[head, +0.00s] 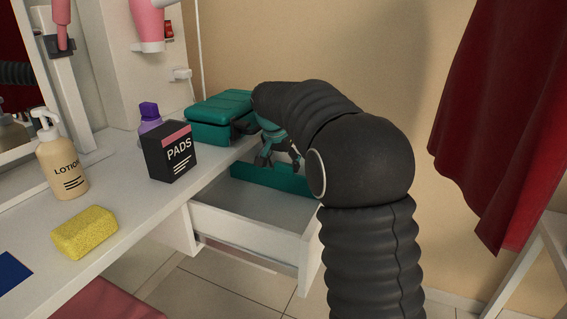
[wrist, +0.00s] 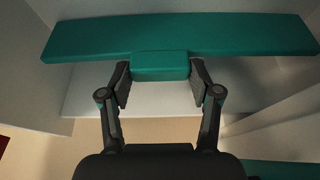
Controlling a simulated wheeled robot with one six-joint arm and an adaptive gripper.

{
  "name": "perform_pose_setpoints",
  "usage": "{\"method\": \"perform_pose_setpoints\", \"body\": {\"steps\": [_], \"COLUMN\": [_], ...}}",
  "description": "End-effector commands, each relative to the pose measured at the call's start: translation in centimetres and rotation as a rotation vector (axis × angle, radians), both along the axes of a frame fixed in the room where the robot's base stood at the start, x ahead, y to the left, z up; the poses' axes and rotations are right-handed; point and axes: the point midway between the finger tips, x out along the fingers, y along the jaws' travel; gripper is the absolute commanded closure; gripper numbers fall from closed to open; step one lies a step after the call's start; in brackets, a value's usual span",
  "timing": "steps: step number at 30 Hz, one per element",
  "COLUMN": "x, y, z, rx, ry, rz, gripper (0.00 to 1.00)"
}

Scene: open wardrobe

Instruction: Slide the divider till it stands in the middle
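The divider (head: 268,180) is a long teal bar across the white drawer (head: 245,229), towards its far side in the head view. In the wrist view the divider (wrist: 90,38) spans the drawer's width, with a short block-shaped tab (wrist: 160,66) at its middle. My gripper (head: 280,160) reaches down over the divider. In the wrist view my gripper (wrist: 160,80) has one finger at each side of the tab, with no clear gap at either side. My arm hides the right end of the divider in the head view.
A black PADS box (head: 170,153), purple bottle (head: 149,117), lotion bottle (head: 60,160) and yellow sponge (head: 84,232) stand left. The drawer's near part is empty. A red cloth (head: 505,110) hangs right.

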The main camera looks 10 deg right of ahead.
Motion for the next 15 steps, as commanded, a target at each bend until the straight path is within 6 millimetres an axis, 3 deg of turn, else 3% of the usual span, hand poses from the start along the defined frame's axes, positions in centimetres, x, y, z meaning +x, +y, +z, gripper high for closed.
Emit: {"method": "perform_pose_setpoints", "body": {"steps": [1, 6, 11, 15], "x": [0.0, 0.0, -0.7, -2.9], "y": [0.0, 0.0, 0.6, 2.2], "z": [0.0, 0.0, -0.1, -0.3], "rx": [0.0, 0.0, 0.001, 0.001], "ry": [0.0, 0.0, -0.002, -0.001], "rz": [0.0, 0.0, 0.002, 0.003], "gripper": [0.6, 1.0, 1.0, 1.0]}}
